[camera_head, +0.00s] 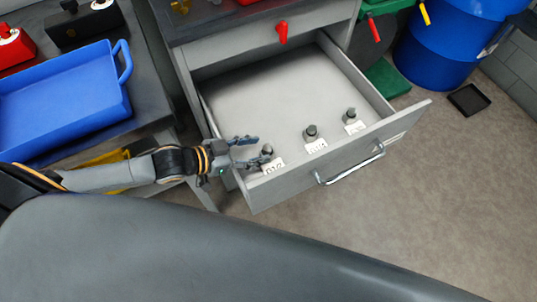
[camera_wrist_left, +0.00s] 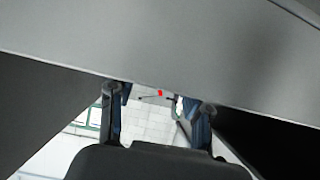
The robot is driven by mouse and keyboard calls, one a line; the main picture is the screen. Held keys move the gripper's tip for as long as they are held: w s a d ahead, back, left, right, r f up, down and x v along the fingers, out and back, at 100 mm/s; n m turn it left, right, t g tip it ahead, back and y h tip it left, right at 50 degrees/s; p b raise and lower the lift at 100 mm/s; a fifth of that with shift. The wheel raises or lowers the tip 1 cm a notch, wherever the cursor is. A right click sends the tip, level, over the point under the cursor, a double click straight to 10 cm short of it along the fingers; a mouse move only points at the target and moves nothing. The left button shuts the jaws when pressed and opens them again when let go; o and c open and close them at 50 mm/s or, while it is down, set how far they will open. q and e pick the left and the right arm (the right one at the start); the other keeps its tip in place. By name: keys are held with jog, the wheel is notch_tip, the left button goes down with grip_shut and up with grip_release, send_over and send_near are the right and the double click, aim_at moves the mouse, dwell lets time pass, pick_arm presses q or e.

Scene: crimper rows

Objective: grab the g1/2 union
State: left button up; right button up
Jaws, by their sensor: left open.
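The G1/2 union (camera_head: 267,150), a small dark grey fitting, stands in the open drawer at the near left, behind a white label (camera_head: 274,168) that seems to read G1/2. My left gripper (camera_head: 256,151) reaches in over the drawer's left side. It is open, with its fingertips at the union; I cannot tell whether they touch it. In the left wrist view the two fingers (camera_wrist_left: 157,112) stand apart with a grey surface across the top, and I cannot make out the union there. My right gripper is not in view.
Two similar fittings, the middle one (camera_head: 311,133) and the right one (camera_head: 350,115), stand behind their own labels along the drawer front. The drawer (camera_head: 390,128) has raised walls and a front handle (camera_head: 350,168). Its back floor is clear. A blue tray (camera_head: 62,97) sits left.

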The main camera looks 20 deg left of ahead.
aim_at(265, 148)
pick_arm(q)
jog(key=x, duration=0.4)
jog(key=shift+w+d+f, duration=0.1)
jog(key=shift+c, duration=0.4)
grip_shut()
